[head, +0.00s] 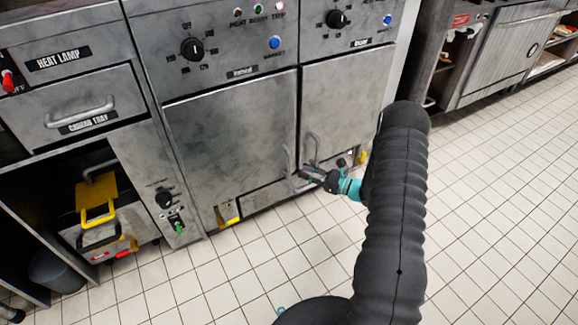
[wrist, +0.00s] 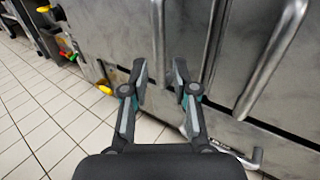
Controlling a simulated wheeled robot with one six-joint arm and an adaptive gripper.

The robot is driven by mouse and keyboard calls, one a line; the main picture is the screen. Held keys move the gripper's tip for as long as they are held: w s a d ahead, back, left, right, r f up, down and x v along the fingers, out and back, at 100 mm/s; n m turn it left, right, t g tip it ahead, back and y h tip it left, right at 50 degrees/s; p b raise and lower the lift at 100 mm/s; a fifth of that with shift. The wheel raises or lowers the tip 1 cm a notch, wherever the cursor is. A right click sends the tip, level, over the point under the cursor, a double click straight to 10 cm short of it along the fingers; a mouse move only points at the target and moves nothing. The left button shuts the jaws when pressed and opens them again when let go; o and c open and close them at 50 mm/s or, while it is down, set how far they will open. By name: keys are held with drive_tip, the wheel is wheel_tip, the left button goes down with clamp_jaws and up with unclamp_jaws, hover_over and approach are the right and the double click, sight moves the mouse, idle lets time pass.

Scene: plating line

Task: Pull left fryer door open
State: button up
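The left fryer door (head: 230,135) is a grey metal panel that looks closed. Its vertical bar handle (head: 287,160) is near its right edge and shows in the wrist view as a bar (wrist: 158,30). My gripper (head: 303,177) is low in front of the doors, by the handle's lower end. In the wrist view my gripper (wrist: 160,72) is open, with one finger to each side of the left handle's line. I cannot tell whether the fingers touch the bar.
The right fryer door (head: 345,100) has its own handle (head: 312,148) close by on the right, also in the wrist view (wrist: 275,60). A yellow-handled drain part (head: 228,215) sits below the left door. Tiled floor (head: 480,220) is clear.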

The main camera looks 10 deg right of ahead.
sight(289, 175)
drive_tip(key=x, duration=0.7)
clamp_jaws()
